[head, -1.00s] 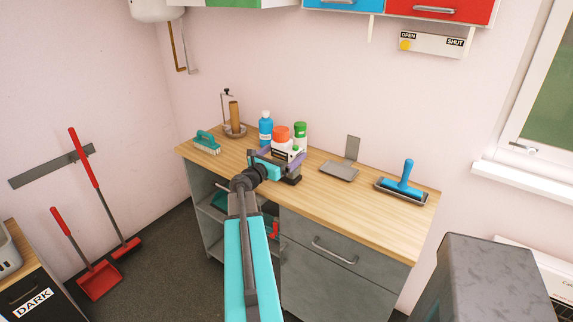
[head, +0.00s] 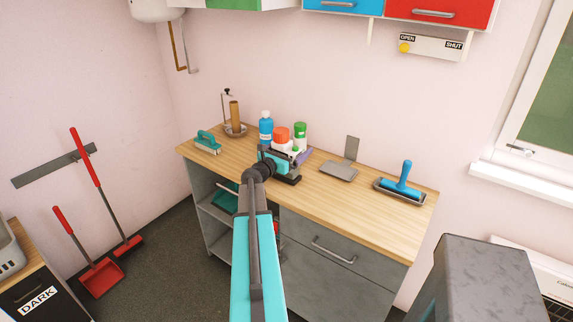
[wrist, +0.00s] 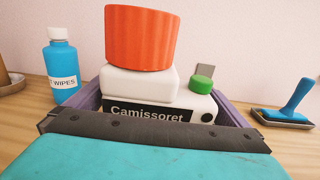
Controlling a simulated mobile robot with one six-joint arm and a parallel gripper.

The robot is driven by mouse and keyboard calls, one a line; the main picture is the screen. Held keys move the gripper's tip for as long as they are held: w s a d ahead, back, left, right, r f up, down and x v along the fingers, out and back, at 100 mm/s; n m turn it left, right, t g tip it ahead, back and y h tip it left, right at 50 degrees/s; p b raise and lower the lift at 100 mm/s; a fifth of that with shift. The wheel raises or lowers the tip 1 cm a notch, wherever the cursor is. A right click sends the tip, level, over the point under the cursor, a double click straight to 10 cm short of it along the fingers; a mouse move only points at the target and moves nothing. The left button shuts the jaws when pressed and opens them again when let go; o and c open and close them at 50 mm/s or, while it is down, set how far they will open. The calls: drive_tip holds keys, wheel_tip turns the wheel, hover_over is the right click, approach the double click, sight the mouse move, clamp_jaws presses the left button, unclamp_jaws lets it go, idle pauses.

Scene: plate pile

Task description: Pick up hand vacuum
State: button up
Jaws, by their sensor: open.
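The hand vacuum (head: 282,134) appears to be the white device with an orange round top, standing on the wooden counter. In the wrist view the hand vacuum (wrist: 140,40) has a "Camissoret" label and a green button, and it fills the middle. My gripper (head: 286,155) is at the device, with its teal and dark body in front of it. In the wrist view my gripper (wrist: 160,100) is open, with purple-grey fingers on both sides of the white body. The fingertips and the lower part of the device are hidden, so I cannot tell whether they touch.
A teal brush (head: 207,142) is at the counter's left end. The front right counter is clear.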

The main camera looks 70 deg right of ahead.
idle(0.3)
drive_tip(key=c, duration=1.9)
drive_tip(key=shift+r, duration=0.25)
drive_tip(key=s+a+r, duration=0.1)
drive_tip(key=s+a, duration=0.1)
drive_tip(key=a, duration=0.2)
drive_tip(key=s+a+r, duration=0.2)
drive_tip(key=a, duration=0.2)
drive_tip(key=s+a+r, duration=0.1)
drive_tip(key=s+a, duration=0.1)
drive_tip(key=a, duration=0.2)
drive_tip(key=shift+r, duration=0.35)
drive_tip(key=s+a+p, duration=0.1)
drive_tip(key=p, duration=0.7)
drive_tip(key=shift+a+r, duration=0.1)
drive_tip(key=shift+a, duration=0.15)
drive_tip(key=shift+a+p, duration=0.35)
drive_tip(key=shift+p, duration=0.75)
